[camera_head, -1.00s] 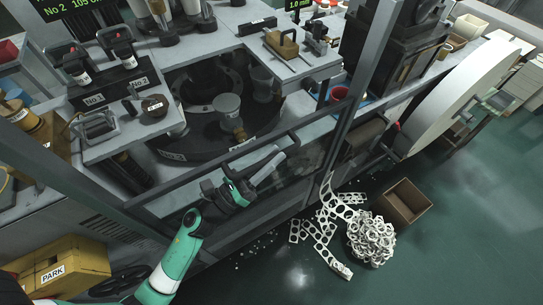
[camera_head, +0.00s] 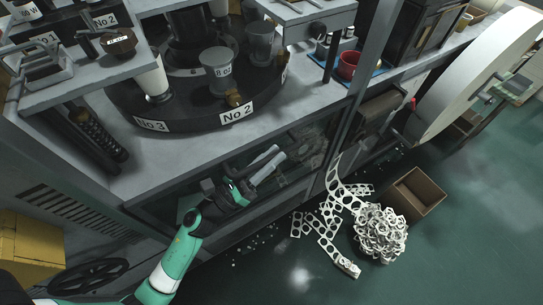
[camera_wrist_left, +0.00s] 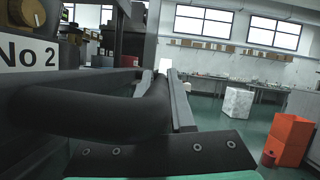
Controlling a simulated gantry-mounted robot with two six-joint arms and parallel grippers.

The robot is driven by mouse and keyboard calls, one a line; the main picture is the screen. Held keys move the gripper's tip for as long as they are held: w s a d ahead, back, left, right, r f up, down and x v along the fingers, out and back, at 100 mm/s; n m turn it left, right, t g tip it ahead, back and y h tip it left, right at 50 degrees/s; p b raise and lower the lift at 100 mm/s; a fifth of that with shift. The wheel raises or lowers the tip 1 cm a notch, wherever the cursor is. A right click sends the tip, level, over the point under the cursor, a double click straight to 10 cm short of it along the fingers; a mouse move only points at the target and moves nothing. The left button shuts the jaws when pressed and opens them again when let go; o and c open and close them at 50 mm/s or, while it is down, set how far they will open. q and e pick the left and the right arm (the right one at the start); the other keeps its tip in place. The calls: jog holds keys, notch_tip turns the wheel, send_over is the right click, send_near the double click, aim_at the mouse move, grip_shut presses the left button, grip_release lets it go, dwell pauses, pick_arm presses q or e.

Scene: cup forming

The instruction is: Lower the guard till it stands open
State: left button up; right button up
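The guard (camera_head: 296,168) is a dark-framed clear panel on the machine's front, below the deck edge, so the space above the deck is uncovered. Its lower part is hard to make out. My left gripper (camera_head: 272,158) is at the guard's upper part, its pale fingers side by side. In the left wrist view the guard's thick black bar handle (camera_wrist_left: 95,108) runs across close in front of the palm and bends away between the fingers. Whether the fingers grip it is not clear. My right gripper is in neither view.
A round turntable (camera_head: 190,122) with cups and number labels sits on the deck behind the guard. A dark post (camera_head: 357,100) stands to the right. White scrap webbing (camera_head: 380,235) and an open carton (camera_head: 418,194) lie on the floor at right.

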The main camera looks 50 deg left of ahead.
pick_arm(q)
jog(key=o, duration=0.4)
jog(key=shift+c, duration=0.2)
jog(key=shift+s+a+f, duration=0.1)
jog(key=shift+s+f, duration=0.15)
jog(key=shift+s, duration=0.2)
jog(key=d+b+v, duration=0.1)
jog(key=v, duration=0.9)
jog(key=shift+s+a, duration=0.35)
jog(key=shift+a, duration=0.15)
